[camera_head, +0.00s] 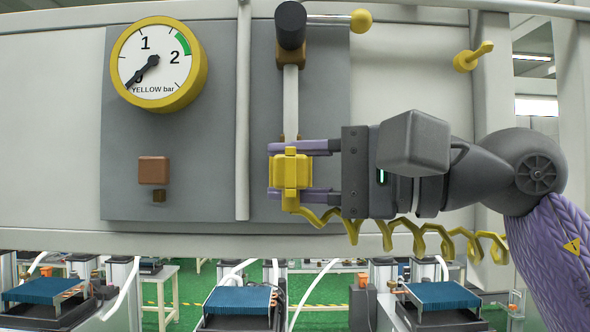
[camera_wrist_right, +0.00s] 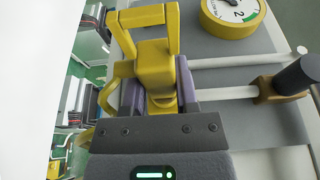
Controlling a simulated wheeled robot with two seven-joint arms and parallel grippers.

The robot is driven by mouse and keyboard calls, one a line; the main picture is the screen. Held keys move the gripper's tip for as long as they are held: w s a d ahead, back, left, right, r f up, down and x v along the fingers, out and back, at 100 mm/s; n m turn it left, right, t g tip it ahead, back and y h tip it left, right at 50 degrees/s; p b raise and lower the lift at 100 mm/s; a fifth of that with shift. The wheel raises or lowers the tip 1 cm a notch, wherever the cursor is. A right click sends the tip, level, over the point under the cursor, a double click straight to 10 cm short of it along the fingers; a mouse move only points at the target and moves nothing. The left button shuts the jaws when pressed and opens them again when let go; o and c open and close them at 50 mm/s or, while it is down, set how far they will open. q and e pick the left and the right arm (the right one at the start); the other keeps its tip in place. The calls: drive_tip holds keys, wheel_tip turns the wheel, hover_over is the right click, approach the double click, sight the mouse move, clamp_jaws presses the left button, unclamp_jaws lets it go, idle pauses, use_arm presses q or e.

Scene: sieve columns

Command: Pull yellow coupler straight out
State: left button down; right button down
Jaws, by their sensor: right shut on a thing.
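The yellow coupler (camera_head: 290,172) is a blocky yellow piece in front of the grey panel, at the lower end of a pale vertical pipe. My right gripper (camera_head: 290,171) comes in from the right with its purple fingers above and below the coupler, shut on it. In the right wrist view the coupler (camera_wrist_right: 155,66) sits between the purple fingers (camera_wrist_right: 160,90), with a yellow bar-shaped handle beyond it. A coiled yellow hose (camera_head: 420,240) hangs from the coupler toward the right. I cannot tell whether the coupler is still seated. My left gripper is not in view.
A yellow gauge (camera_head: 158,64) marked YELLOW bar reads near 0. A black-handled valve (camera_head: 290,27) is above the coupler, with a yellow knob (camera_head: 361,20) beside it. A copper-coloured block (camera_head: 154,170) is on the panel (camera_head: 200,200). A yellow hook (camera_head: 473,57) is at upper right.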

drive_tip(key=shift+s+f+b, duration=0.1)
drive_tip(key=shift+s+b, duration=0.6)
drive_tip(key=shift+s, duration=0.4)
drive_tip(key=s+b, duration=0.1)
drive_tip(key=s, duration=0.3)
drive_tip(key=shift+b, duration=0.35)
